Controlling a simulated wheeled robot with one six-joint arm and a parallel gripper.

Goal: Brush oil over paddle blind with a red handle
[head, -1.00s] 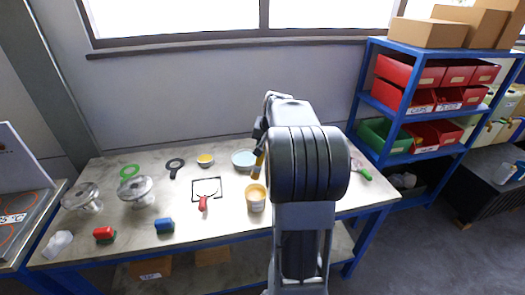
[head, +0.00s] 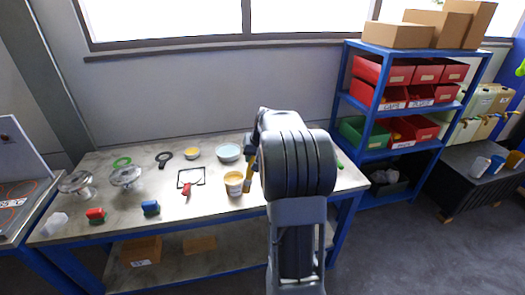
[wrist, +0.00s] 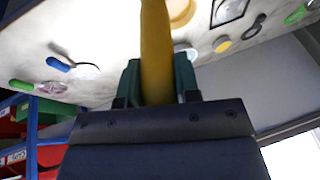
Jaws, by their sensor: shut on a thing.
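The paddle blind with the red handle (head: 187,189) lies on the table inside a black square outline (head: 191,177). Its disc is hard to make out from here. My gripper (wrist: 157,82) is shut on a yellow brush handle (wrist: 156,45), which fills the gap between its dark green fingers. In the head view the brush (head: 249,176) shows beside my arm, just right of an open pot (head: 234,187) with yellowish contents. The bristles are not clearly seen. The gripper is right of the red-handled blind and apart from it.
Flanged vessel parts (head: 125,177), a green ring-handled piece (head: 122,161), a black one (head: 164,157), a yellow dish (head: 192,153) and a pale blue bowl (head: 229,152) stand on the table (head: 120,222). Blue-handled (wrist: 57,64) and green-handled (wrist: 22,86) pieces lie elsewhere. A blue shelf (head: 400,110) stands right.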

